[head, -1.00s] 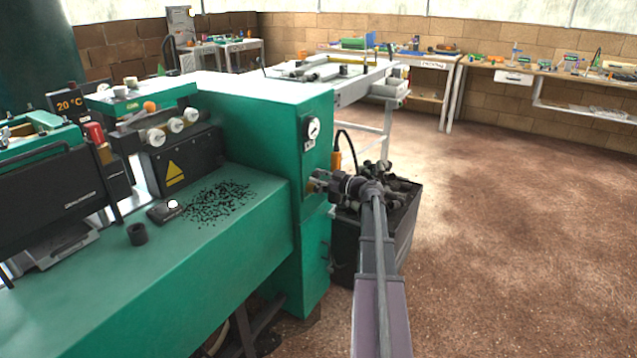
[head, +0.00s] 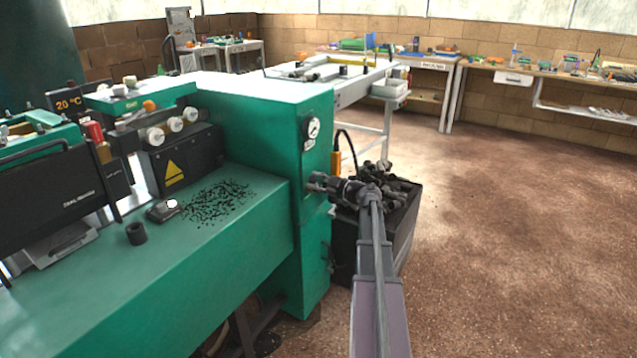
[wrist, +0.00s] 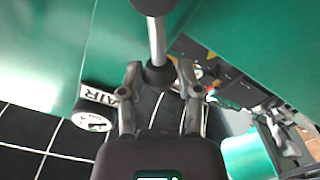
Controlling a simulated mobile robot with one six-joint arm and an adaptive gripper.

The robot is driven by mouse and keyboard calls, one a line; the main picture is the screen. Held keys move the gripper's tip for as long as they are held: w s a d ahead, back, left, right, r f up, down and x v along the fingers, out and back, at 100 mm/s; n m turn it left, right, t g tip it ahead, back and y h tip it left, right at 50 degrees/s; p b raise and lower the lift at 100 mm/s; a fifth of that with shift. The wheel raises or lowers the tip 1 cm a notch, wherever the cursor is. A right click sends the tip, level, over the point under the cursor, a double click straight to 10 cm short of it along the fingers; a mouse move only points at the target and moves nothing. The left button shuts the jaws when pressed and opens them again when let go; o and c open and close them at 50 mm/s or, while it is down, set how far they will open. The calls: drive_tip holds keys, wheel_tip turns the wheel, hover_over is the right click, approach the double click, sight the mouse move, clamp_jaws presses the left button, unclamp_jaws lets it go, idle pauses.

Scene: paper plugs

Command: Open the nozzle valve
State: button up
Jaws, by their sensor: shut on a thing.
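The valve lever (wrist: 156,40) is a pale metal rod in the wrist view, running from a dark hub (wrist: 152,5) at the top edge to a black ball knob (wrist: 160,76). My gripper (wrist: 160,78) is shut on the knob, one finger on each side of it. In the head view my gripper (head: 322,184) is at the right-hand end face of the green machine (head: 260,110), below a round gauge (head: 312,128). The valve itself is hard to make out there, hidden by my gripper.
In the wrist view an AIR label (wrist: 98,95) and the gauge sit left of my gripper. A dark bin (head: 405,225) of black pieces stands close beside my arm. Brown floor to the right is clear. A white table (head: 350,85) stands behind.

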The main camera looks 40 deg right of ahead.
drive_tip(key=shift+s+a+f+n+b, duration=0.1)
drive_tip(key=shift+a+f+n+b, duration=0.15)
drive_tip(key=shift+n, duration=0.4)
drive_tip(key=shift+s+a+f+n+b, duration=0.1)
drive_tip(key=shift+a+f+n+b, duration=0.15)
drive_tip(key=shift+n, duration=0.4)
drive_tip(key=shift+s+a+f+n+b, duration=0.1)
drive_tip(key=shift+a+f+n+b, duration=0.2)
drive_tip(key=shift+n, duration=0.5)
drive_tip(key=shift+s+a+f+n+b, duration=0.1)
drive_tip(key=shift+a+f+n+b, duration=0.2)
drive_tip(key=shift+n, duration=0.5)
drive_tip(key=shift+d, duration=0.15)
drive_tip(key=shift+f, duration=0.15)
drive_tip(key=shift+s+a+f+n+b, duration=0.15)
drive_tip(key=shift+f+n+b, duration=0.25)
drive_tip(key=shift+n, duration=0.35)
drive_tip(key=shift+w+a+f+n+b, duration=0.15)
drive_tip(key=shift+f+n+b, duration=0.2)
drive_tip(key=shift+n, duration=0.4)
drive_tip(key=shift+s, duration=0.1)
